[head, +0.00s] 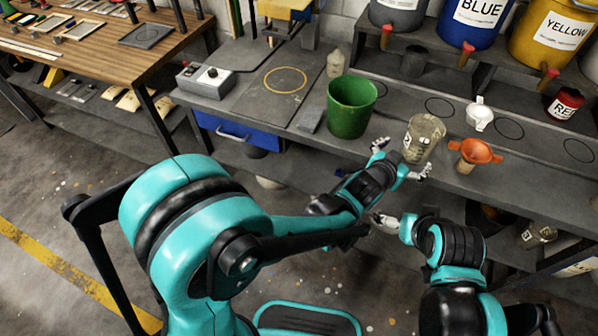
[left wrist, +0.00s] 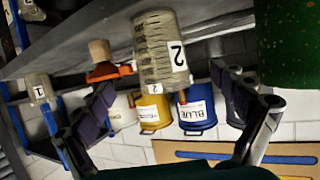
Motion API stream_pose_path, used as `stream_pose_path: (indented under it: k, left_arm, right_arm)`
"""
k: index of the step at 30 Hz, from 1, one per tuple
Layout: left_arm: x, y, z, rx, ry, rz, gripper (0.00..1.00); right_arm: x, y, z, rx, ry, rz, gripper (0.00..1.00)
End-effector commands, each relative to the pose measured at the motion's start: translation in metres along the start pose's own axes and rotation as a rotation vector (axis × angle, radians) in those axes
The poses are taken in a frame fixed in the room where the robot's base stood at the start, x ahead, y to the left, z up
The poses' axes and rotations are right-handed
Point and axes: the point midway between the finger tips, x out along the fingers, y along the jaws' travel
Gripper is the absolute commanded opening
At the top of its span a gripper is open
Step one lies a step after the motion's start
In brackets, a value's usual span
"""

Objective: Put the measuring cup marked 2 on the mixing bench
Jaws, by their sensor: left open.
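The clear measuring cup marked 2 (head: 427,132) stands upright near the front edge of the grey mixing bench (head: 540,205). It holds something greyish. In the left wrist view, which is upside down, the cup (left wrist: 160,62) with its white 2 label is centred ahead between my fingers. My left gripper (head: 400,158) is open at the front of the cup, with a finger toward each side; it also shows open in the left wrist view (left wrist: 170,100). I see no contact. My right gripper (head: 386,222) is lower, in front of the bench; its jaw state is unclear.
A green bucket (head: 350,112) stands left of the cup. Paint buckets (head: 475,20) stand on the raised shelf. A cup marked 1 (left wrist: 38,92) shows in the wrist view.

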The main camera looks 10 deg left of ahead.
Motion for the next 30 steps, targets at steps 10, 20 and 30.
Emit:
stream_pose_path:
  k: [10, 20, 30]
  left_arm:
    - [-0.089, -0.114, 0.009, -0.083, -0.166, -0.179, 0.96]
    - [-0.266, -0.201, 0.09, -0.274, -0.445, -0.394, 0.96]
    - [-0.33, -0.201, 0.136, -0.367, -0.553, -0.45, 0.96]
  right_arm:
    - [0.0, 0.0, 0.0, 0.0, 0.0, 0.0, 1.0]
    - [0.0, 0.0, 0.0, 0.0, 0.0, 0.0, 1.0]
    - [0.0, 0.0, 0.0, 0.0, 0.0, 0.0, 1.0]
